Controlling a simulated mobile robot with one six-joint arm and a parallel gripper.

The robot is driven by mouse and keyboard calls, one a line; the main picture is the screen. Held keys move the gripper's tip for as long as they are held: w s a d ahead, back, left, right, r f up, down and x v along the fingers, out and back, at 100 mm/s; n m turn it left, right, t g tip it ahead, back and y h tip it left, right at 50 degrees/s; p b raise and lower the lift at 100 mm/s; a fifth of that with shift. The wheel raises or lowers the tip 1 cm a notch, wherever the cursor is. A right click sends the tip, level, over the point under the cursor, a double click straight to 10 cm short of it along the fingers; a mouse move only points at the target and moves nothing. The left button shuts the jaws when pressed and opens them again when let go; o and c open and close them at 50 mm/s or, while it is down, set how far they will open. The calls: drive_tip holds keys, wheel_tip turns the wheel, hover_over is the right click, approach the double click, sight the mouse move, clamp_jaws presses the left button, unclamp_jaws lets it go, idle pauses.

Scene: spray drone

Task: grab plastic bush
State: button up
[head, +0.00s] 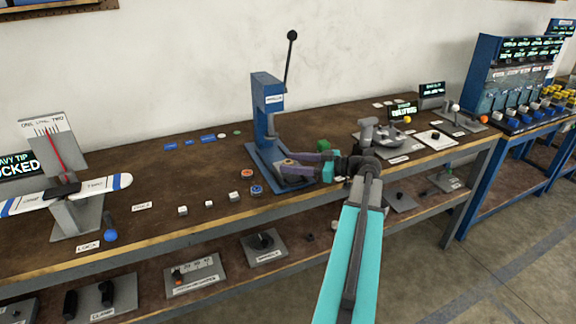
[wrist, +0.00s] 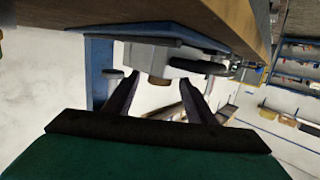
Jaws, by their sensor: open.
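A short tan cylinder, which looks like the plastic bush (wrist: 157,81), stands on the press's grey block (wrist: 170,59) in the wrist view, which is upside down. My gripper (head: 284,163) is open at the foot of the blue arbor press (head: 268,105). In the wrist view my gripper (wrist: 159,80) has its two dark fingers spread, with the bush in the gap between their tips and no visible contact. I cannot make out the bush in the head view; my gripper covers that spot.
The press lever (head: 289,65) stands raised. Two ringed discs (head: 257,190) and several small white blocks (head: 209,204) lie left of the gripper. A blue-white balance beam (head: 110,184) is at the left. Fixtures fill the bench's right end.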

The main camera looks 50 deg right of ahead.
drive_tip(key=c, duration=1.1)
drive_tip(key=shift+r, duration=0.15)
drive_tip(key=shift+r, duration=1.1)
drive_tip(key=s+d+r+b, duration=0.2)
drive_tip(key=s+d, duration=0.8)
drive_tip(key=s, duration=0.2)
drive_tip(key=shift+s+r+b, duration=0.25)
drive_tip(key=shift+s+b, duration=0.1)
drive_tip(key=shift+a, duration=0.1)
